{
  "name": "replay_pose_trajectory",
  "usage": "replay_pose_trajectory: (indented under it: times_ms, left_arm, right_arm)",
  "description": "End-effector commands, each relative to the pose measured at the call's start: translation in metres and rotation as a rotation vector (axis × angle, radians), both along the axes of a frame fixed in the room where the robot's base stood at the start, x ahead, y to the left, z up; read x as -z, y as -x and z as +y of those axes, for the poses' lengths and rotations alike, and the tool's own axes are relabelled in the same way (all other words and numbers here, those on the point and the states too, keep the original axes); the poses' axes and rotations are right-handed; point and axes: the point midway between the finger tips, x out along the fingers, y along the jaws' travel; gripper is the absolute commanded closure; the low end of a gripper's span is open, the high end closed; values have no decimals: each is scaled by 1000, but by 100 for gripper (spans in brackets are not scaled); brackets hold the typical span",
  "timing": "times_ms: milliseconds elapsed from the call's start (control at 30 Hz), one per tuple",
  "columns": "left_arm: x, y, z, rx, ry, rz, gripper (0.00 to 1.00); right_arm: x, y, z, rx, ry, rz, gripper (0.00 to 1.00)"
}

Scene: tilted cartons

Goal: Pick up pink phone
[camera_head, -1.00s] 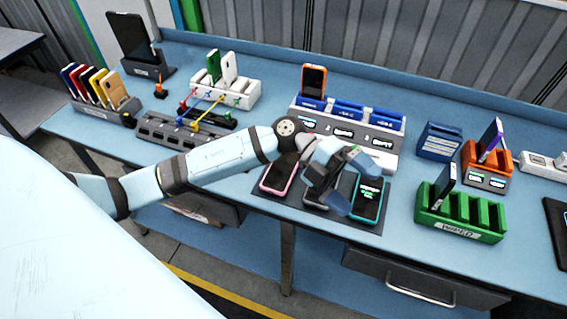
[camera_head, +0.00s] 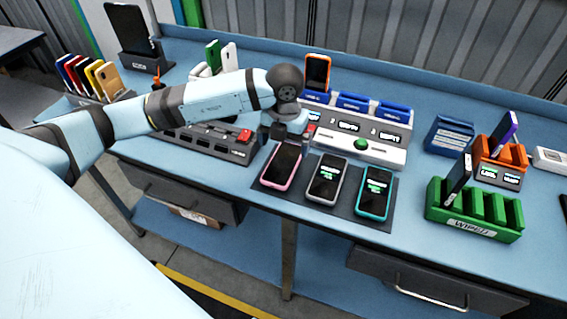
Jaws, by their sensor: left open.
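The pink phone (camera_head: 281,166), with a pink rim and dark screen, lies flat at the left end of a dark mat (camera_head: 335,205). A grey-white phone (camera_head: 327,179) and a teal phone (camera_head: 374,193) lie beside it, both with lit text. My left gripper (camera_head: 289,134) is open and points down, just behind and above the pink phone's far edge. It appears empty. My wrist hides part of the gripper, and I cannot tell its exact height above the table. My right gripper is not in view.
A white station with blue slots (camera_head: 385,148) holds an orange phone (camera_head: 316,72) behind the mat. A green rack (camera_head: 472,212) and an orange stand (camera_head: 500,160) are at right. A dark grey rack (camera_head: 210,143) is left of my gripper.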

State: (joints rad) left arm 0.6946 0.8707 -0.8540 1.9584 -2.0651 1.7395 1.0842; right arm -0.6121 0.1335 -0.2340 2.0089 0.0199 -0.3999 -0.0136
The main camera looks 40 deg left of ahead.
Motion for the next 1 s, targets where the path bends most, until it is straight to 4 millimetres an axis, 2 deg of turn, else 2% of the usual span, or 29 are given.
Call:
replay_pose_trajectory:
  times_ms: [233, 500, 800, 1000]
  left_arm:
    - [19, 1, 0, 1, 1, 3, 0]
    - [57, 1, 2, 0, 1, 2, 0]
    - [63, 1, 2, 2, 1, 0, 0]
    - [62, 1, 2, 2, 2, 0, 46]
  right_arm:
    - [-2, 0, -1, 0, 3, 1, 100]
    - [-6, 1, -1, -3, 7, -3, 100]
    - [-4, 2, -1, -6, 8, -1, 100]
    - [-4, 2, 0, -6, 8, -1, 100]
